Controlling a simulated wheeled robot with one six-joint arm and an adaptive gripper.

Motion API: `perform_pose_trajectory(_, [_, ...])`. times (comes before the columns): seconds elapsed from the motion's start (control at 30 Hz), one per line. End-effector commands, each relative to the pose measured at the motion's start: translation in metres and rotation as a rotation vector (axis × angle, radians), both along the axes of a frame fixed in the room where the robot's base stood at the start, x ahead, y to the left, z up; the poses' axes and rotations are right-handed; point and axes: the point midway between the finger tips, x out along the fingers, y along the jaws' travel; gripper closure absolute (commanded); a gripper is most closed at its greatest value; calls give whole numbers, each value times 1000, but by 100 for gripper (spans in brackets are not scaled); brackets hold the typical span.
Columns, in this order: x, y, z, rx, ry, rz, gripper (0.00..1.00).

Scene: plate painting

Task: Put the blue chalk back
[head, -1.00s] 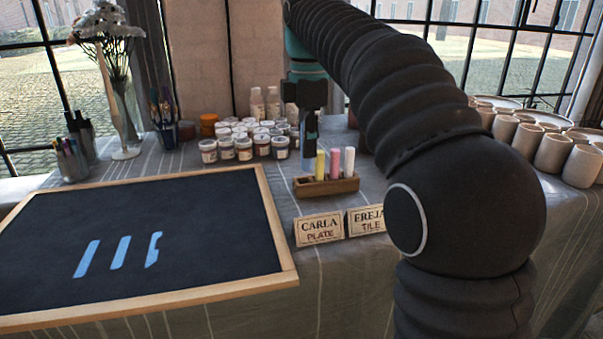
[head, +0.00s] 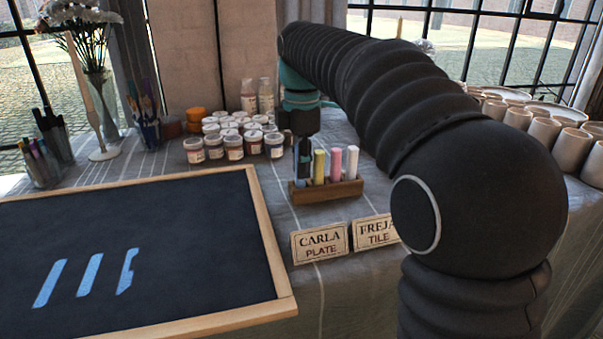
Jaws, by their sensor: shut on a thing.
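The wooden chalk holder (head: 345,190) stands on the cloth-covered table, with a yellow chalk (head: 319,166), a pink chalk (head: 335,164) and a white chalk (head: 352,162) upright in it. My gripper (head: 302,172) points down at the left end of the holder, just left of the yellow chalk. It is shut on the blue chalk, which the dark fingers almost wholly hide. The fingertips are close to the holder's top; I cannot tell whether the chalk's lower end is inside a slot.
A framed blackboard (head: 130,240) with several blue strokes lies at left. Name cards (head: 320,243) stand in front of the holder. Paint jars (head: 234,147) crowd behind left; cups (head: 550,152) stand at right. A flower vase (head: 105,110) is at far left.

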Motion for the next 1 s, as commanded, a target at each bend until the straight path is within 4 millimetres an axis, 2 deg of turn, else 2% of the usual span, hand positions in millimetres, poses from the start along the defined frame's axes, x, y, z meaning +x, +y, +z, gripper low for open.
perform_pose_trajectory(0.03, [0, 0, -8, 0, 1, 0, 100])
perform_pose_trajectory(0.13, [0, 0, -16, 0, -1, 0, 100])
perform_pose_trajectory(0.53, [0, 0, -20, 0, 0, 0, 100])
perform_pose_trajectory(0.57, [0, 0, -20, 0, 0, 0, 76])
perform_pose_trajectory(0.63, [0, 0, -19, 0, -1, 0, 58])
perform_pose_trajectory(0.67, [0, 0, -19, 0, -1, 0, 55])
perform_pose_trajectory(1.0, [0, 0, -16, 0, -2, 0, 55])
